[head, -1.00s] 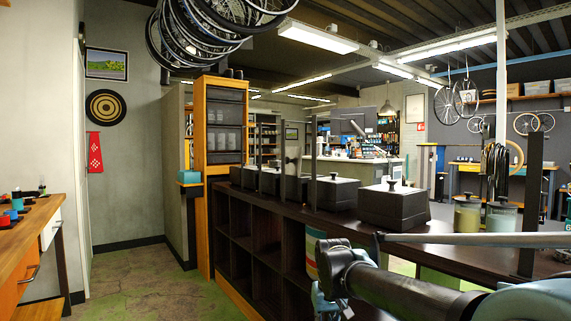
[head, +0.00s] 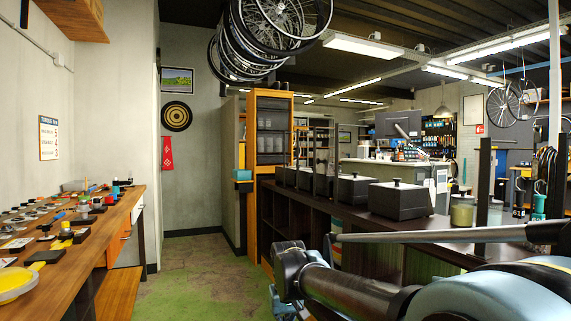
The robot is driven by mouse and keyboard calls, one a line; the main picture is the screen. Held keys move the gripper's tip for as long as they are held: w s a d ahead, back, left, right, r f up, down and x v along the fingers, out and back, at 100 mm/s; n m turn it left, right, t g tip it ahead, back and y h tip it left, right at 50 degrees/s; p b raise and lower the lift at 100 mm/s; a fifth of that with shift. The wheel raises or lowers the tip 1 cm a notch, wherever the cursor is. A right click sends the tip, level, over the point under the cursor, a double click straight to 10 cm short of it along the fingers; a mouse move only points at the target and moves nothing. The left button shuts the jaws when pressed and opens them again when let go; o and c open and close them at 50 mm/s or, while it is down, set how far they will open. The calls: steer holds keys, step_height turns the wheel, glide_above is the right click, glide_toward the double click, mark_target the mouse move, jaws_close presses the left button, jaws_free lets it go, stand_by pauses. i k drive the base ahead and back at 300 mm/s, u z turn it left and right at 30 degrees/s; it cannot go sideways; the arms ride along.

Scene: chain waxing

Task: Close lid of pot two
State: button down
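A row of several black box-shaped pots stands on the long dark counter (head: 365,220). The nearest pot (head: 400,202) has a pale top with a black knob, and its lid looks down. The pot behind it (head: 354,190) also shows a pale top and a knob. The farther pots (head: 304,180) are small and partly overlapped by dark posts; I cannot tell how their lids stand, or which is pot two. My gripper (head: 283,302) is low in the picture, in front of the counter and away from the pots. Its fingers are mostly hidden behind my arm.
A wooden workbench (head: 100,235) with tins, tools and a yellow dish (head: 14,284) runs along the left wall. Green-stained floor (head: 195,270) lies open between bench and counter. An orange cabinet (head: 268,130) stands at the counter's far end. Jars (head: 461,210) stand right of the pots.

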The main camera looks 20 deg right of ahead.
mark_target(322, 156)
steer(key=u, duration=0.1)
steer(key=k, duration=0.35)
steer(key=u, duration=0.25)
steer(key=i, duration=1.05)
steer(key=z, duration=0.8)
steer(key=i, duration=1.2)
steer(key=z, duration=0.45)
